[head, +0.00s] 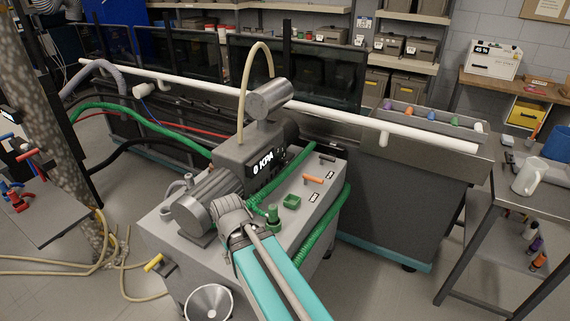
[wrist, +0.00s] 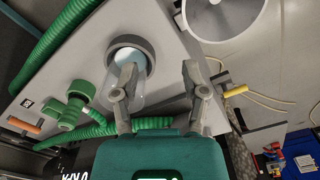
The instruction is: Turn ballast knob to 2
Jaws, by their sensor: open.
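I cannot pick out the ballast knob for sure, and no dial numbers are legible. The grey pump unit (head: 250,155) with a "0 KPA" display stands on a grey cabinet top (head: 318,226). My gripper (wrist: 158,72) is open and empty in the wrist view, its two fingers apart above the cabinet top. The left finger overlaps a clear round piece with a dark grey collar (wrist: 131,45). A green valve (head: 273,216) stands on the cabinet top; it also shows left of my fingers in the wrist view (wrist: 75,103). In the head view my arm hides the gripper.
Green ribbed hose (head: 322,230) runs along the right edge.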

